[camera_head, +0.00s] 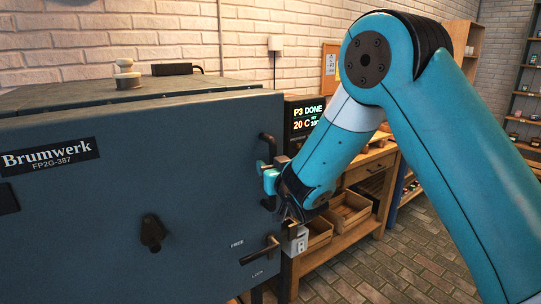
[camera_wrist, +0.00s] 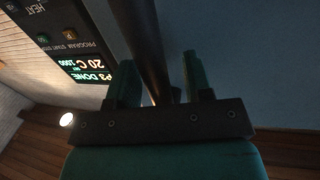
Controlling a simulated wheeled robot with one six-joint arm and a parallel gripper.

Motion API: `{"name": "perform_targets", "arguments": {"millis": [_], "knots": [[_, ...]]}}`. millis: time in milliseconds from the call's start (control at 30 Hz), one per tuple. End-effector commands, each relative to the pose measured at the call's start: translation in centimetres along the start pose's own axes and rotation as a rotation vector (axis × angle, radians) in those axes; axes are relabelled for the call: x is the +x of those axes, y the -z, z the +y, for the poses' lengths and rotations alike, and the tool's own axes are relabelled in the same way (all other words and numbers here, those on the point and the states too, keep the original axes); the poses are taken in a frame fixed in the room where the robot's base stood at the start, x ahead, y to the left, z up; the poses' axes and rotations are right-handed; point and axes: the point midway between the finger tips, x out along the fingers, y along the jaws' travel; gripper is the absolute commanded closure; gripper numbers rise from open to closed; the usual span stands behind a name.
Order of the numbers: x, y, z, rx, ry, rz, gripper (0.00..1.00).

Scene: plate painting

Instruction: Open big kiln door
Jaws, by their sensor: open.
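The big kiln's blue-grey door (camera_head: 110,210) fills the left of the head view, with a Brumwerk label. Its dark vertical handle (camera_head: 268,143) is near the door's right edge. My gripper (camera_head: 268,181) is at this handle, partly hiding its lower part. In the wrist view, the dark handle bar (camera_wrist: 146,40) runs between the two fingers of my open gripper (camera_wrist: 160,80); I cannot tell if they touch it. A latch lever (camera_head: 258,253) sits below, between the FREE and LOCK marks. The door appears shut.
The kiln display (camera_head: 306,116) reads P3 DONE, 20 C, right of the door; it also shows in the wrist view (camera_wrist: 88,70). A wooden workbench (camera_head: 345,235) with crates stands behind my arm. The brick floor (camera_head: 400,275) at the lower right is clear.

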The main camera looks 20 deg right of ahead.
Motion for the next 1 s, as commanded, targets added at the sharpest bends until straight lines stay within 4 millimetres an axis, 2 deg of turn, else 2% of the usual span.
{"name": "perform_targets", "arguments": {"millis": [100,367,400,500,600,833,1000], "knots": [[0.7,0.0,0.0,0.001,0.0,0.0,0.54],[0.8,-0.1,0.0,0.0,0.0,0.0,0.54],[0.8,-0.1,0.0,0.0,0.0,0.0,0.58],[0.8,-0.1,0.0,0.0,0.0,0.0,0.81],[0.8,-0.1,0.0,0.0,0.0,0.0,1.0],[0.8,-0.2,-0.1,0.0,0.001,0.0,1.0],[0.6,-0.6,-1.1,-0.007,0.004,-0.002,1.0]]}}
